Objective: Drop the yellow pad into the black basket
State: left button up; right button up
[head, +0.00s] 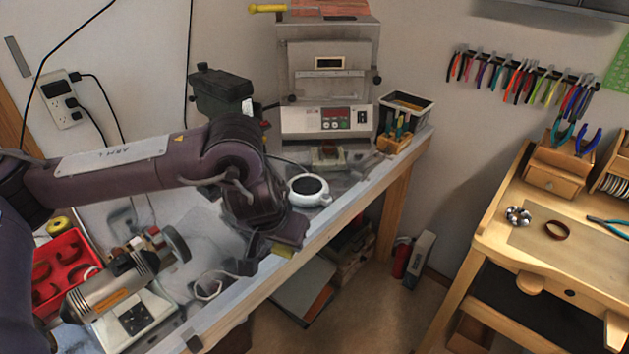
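My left gripper (282,240) is at the end of the dark arm from the left, low over the bench's front edge. The yellow pad (283,250) shows as a small patch right under this gripper, partly hidden by it. I cannot tell whether the fingers are closed on the pad or whether it rests on the bench. The black basket (430,106), a dark-rimmed open box, stands at the bench's far right corner, well away from the gripper. My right gripper is not in view.
A white round dish (308,190) stands just beyond the gripper. A wooden tool holder (394,143) stands in front of the basket. A control unit (326,122) stands at the back. A red tray (62,267) and a motor tool (112,290) are at left.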

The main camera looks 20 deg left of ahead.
aim_at(402, 106)
jog(key=i+l+z, duration=0.1)
jog(key=i+z, duration=0.25)
jog(key=i, duration=0.2)
jog(key=i+z, duration=0.35)
jog(key=i, duration=0.2)
jog(key=i+j+z, duration=0.3)
jog(key=i, duration=0.2)
